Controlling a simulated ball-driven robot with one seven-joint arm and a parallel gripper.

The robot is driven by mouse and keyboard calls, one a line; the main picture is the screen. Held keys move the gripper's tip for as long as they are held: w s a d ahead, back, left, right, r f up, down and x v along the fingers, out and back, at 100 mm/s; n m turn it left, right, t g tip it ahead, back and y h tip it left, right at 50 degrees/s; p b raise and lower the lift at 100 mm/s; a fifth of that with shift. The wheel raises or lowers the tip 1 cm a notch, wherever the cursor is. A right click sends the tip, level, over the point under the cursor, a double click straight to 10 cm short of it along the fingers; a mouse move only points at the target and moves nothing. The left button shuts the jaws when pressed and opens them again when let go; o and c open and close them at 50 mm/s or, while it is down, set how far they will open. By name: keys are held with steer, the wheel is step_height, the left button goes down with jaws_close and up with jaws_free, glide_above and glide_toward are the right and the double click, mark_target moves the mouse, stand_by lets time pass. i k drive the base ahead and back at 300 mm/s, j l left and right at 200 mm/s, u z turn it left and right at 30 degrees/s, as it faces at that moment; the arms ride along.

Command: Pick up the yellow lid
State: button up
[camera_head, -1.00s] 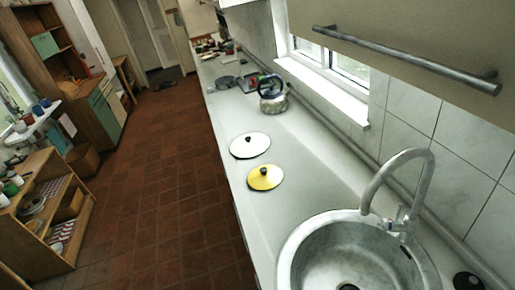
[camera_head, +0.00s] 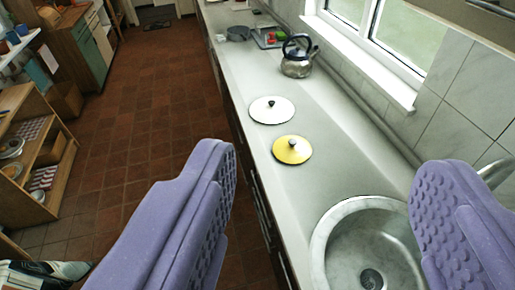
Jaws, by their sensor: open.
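The yellow lid (camera_head: 280,153) lies flat on the pale counter, with a small dark-and-grey knob at its centre. It is just behind the round sink as I see it. My gripper (camera_head: 322,172) is open and empty. Its two purple, bumpy fingers stand wide apart in the foreground, one at lower left and one at lower right. The yellow lid shows in the gap between them, farther off and not touched.
A white lid (camera_head: 262,111) with a dark knob lies just beyond the yellow one. A metal kettle (camera_head: 297,68) stands farther back by the window. The round sink (camera_head: 322,240) is at front right. The counter (camera_head: 335,125) right of the lids is bare.

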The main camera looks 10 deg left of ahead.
mark_target(289, 149)
steer(key=j+z, duration=0.1)
steer(key=z, duration=0.35)
steer(key=j+z, duration=0.15)
steer(key=z, duration=0.3)
steer(key=j+z, duration=0.1)
steer(key=z, duration=0.3)
steer(key=j+z, duration=0.1)
steer(key=z, duration=0.35)
steer(key=j+z, duration=0.15)
steer(key=z, duration=0.3)
